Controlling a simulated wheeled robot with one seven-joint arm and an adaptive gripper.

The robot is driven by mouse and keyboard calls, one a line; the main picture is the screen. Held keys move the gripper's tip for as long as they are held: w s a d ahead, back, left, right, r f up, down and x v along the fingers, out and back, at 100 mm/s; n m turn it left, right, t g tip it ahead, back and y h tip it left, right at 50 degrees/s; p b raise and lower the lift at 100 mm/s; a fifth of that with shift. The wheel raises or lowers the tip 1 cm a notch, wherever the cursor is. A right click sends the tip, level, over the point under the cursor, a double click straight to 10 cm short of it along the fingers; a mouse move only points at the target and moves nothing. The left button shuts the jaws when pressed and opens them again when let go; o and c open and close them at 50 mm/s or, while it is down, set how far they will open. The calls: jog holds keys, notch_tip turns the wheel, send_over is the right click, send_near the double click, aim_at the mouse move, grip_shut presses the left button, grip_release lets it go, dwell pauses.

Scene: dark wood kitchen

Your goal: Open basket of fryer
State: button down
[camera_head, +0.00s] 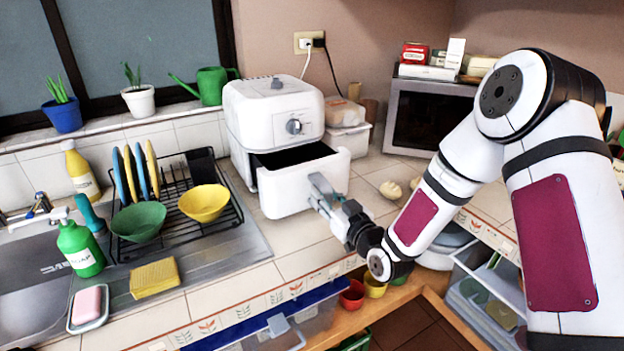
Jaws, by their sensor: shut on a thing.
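The white air fryer (274,112) stands on the tiled counter in the middle of the picture. Its basket (283,193) is pulled part way out toward the front, and the dark inside shows between the basket front and the body. My gripper (322,190) is at the right side of the basket's front, shut on the basket's handle. The handle itself is mostly hidden by the fingers.
A dish rack (222,222) with a green bowl (138,221) and a yellow bowl (204,203) stands left of the fryer. A microwave (430,118) stands behind right. Small pale items (391,190) lie right of the basket. Counter tiles before the basket are clear.

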jog(key=p+v, duration=0.1)
jog(key=v, duration=0.4)
jog(key=shift+s+d, duration=0.15)
jog(key=shift+s, duration=0.05)
jog(key=c, duration=1.3)
grip_release()
jog(key=v, duration=0.7)
jog(key=shift+s+d, duration=0.15)
jog(key=shift+s, duration=0.05)
jog(key=shift+w, duration=0.1)
